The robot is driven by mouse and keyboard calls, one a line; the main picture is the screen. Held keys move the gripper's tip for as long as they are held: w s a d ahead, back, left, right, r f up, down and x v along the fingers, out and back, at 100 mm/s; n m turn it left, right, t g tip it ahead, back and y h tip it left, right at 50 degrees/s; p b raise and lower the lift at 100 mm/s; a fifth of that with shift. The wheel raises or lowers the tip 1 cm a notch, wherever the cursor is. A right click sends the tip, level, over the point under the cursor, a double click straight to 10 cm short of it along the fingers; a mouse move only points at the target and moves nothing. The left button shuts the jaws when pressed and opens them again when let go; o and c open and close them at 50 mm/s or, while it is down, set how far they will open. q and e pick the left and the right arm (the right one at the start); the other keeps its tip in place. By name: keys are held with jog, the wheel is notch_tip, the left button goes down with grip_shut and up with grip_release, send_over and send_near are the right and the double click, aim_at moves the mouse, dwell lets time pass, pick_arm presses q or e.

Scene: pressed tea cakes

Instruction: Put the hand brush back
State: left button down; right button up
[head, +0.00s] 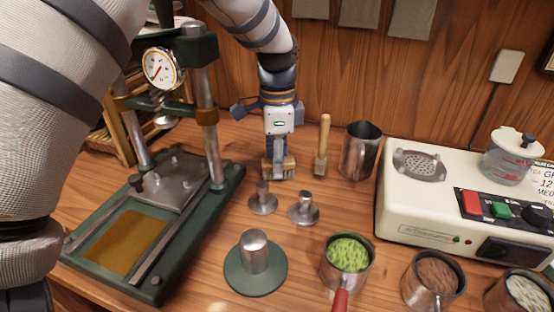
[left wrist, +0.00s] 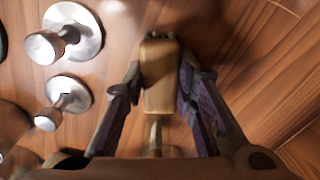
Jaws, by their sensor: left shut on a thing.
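My left gripper (head: 279,158) points down at the back of the bench and is shut on the hand brush (head: 279,169). In the head view the brush shows as a tan, bristly block just under the fingers, at or very near the bench top; I cannot tell if it touches. In the left wrist view the brush's brown wooden part (left wrist: 160,80) sits between the two dark finger pads of the gripper (left wrist: 160,100). Its lower part is partly hidden by the gripper. My right gripper is in neither view.
An upright wooden-handled tool (head: 323,148) and a steel jug (head: 359,150) stand close to the right. Two metal tampers (head: 262,203) (head: 303,210) are in front. A green press (head: 150,220) is left, a cream machine (head: 425,210) right. The wooden wall is close behind.

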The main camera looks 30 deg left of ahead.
pick_arm(q)
jog(key=shift+f, duration=0.1)
jog(key=c, duration=1.3)
grip_release()
notch_tip(320, 180, up, 12)
